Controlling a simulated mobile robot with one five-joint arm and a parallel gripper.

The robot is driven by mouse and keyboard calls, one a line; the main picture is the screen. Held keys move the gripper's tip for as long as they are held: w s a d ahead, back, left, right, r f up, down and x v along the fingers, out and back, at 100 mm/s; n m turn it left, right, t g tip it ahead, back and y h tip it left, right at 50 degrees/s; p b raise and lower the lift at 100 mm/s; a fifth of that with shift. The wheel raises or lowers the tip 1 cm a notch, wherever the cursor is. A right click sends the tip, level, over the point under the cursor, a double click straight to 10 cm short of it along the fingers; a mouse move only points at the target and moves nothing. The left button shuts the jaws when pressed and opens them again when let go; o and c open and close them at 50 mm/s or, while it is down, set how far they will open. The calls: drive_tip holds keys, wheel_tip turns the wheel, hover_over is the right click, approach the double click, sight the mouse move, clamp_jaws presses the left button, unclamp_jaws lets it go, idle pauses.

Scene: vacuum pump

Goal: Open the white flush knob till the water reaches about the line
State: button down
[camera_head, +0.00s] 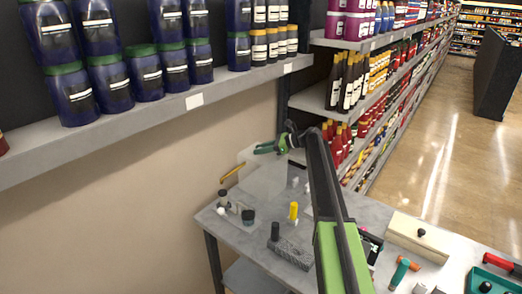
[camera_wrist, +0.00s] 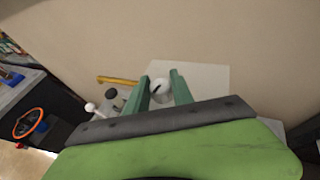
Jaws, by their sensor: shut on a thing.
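A round white knob (camera_wrist: 161,87) with a short dark mark on its face sits between the green fingers of my gripper (camera_wrist: 160,92) in the wrist view. The gripper is shut on it, against a pale panel (camera_wrist: 208,82). In the head view my gripper (camera_head: 266,148) is above the back of the grey table, near the wall, and the knob is hidden there. A pale, see-through-looking block (camera_head: 264,181) stands below the gripper. I cannot make out a water level or a line in either view.
A yellow handle (camera_head: 232,172) juts out left of the gripper. A small white ball (camera_head: 221,211), a yellow-topped part (camera_head: 293,211) and a dark ribbed block (camera_head: 292,253) are on the table (camera_head: 262,228). A shelf of dark blue jars (camera_head: 190,102) overhangs the left.

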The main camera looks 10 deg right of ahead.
drive_tip(key=c, duration=1.1)
unclamp_jaws()
drive_tip(key=shift+d, duration=0.1)
drive_tip(key=p+v, duration=0.6)
drive_tip(key=v, duration=1.1)
drive_tip(key=shift+r+p, duration=0.25)
drive_tip(key=shift+p, duration=0.1)
drive_tip(key=shift+d, duration=0.1)
